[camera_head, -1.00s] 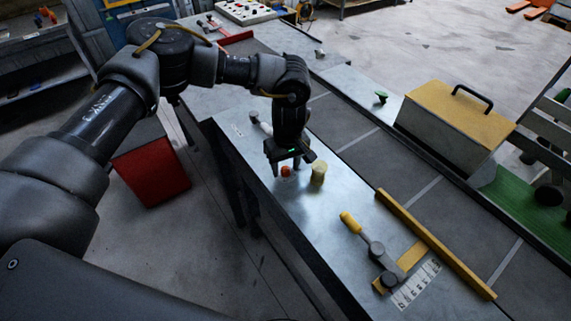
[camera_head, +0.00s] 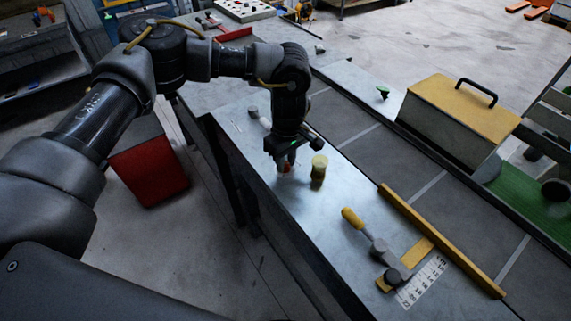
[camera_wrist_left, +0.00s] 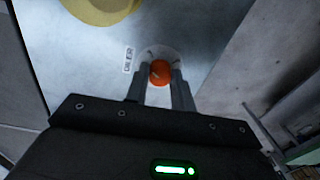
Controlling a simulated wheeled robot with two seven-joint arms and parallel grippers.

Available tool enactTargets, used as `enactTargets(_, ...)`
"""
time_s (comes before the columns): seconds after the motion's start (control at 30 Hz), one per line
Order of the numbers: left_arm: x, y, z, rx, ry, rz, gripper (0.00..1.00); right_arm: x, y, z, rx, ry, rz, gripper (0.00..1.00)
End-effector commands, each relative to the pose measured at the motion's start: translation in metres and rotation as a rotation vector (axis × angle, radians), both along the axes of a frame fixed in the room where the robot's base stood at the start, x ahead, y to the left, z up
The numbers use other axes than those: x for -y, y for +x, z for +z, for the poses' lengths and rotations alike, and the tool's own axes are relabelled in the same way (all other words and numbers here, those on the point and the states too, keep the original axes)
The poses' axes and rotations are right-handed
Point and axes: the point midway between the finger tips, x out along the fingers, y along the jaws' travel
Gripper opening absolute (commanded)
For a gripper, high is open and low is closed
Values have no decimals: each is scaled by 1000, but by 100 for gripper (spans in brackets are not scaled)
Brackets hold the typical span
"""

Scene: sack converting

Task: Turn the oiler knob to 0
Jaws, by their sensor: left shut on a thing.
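The oiler knob is the small orange-red knob (camera_wrist_left: 159,72) on a pale round dial plate (camera_wrist_left: 170,52) in the left wrist view. In the head view the knob (camera_head: 285,168) shows only partly under the gripper. My left gripper (camera_wrist_left: 163,82) points down at the bench and is shut on the knob, one finger on each side. My right gripper is not in view.
A pale yellow cylinder (camera_head: 318,168) stands close to the right of the left gripper. A yellow-handled lever (camera_head: 364,232) and a number scale (camera_head: 421,283) are further right. A yellow rail (camera_head: 440,239) edges the dark conveyor. A yellow-lidded box (camera_head: 462,108) stands beyond.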

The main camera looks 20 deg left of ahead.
Motion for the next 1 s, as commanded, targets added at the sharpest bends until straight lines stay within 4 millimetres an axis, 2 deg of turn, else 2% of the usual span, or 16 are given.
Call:
enactTargets(0.03, -1, 1, -4, 2, 2, 45, 2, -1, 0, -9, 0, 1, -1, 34)
enactTargets(0.1, -1, 1, -4, 3, 1, 112, 2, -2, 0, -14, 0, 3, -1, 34)
enactTargets(0.4, -1, 1, -2, 1, 0, 398, 2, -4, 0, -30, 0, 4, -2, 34)
enactTargets(1.0, -2, 1, 0, 1, 2, 968, 2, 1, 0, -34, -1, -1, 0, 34)
